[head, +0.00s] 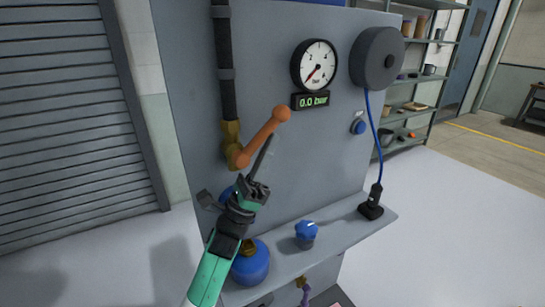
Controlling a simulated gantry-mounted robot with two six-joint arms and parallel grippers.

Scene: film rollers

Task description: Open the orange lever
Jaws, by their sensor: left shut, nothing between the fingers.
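The orange lever (262,138) sits on a brass valve (232,139) below a dark vertical pipe on the grey panel. It slants up and to the right from the valve and ends in a round knob. My left gripper (268,142) is shut and empty. Its fingertips lie just under the lever's middle in the picture; I cannot tell whether they touch it. My right gripper is not in view.
A gauge (314,65) and a display reading 0.0 bar (310,101) are above right. A black reel (377,58) feeds a blue hose to a black fitting (371,202) on the ledge (342,230). A blue-capped item (305,234) and a blue round vessel (250,265) are near my left arm.

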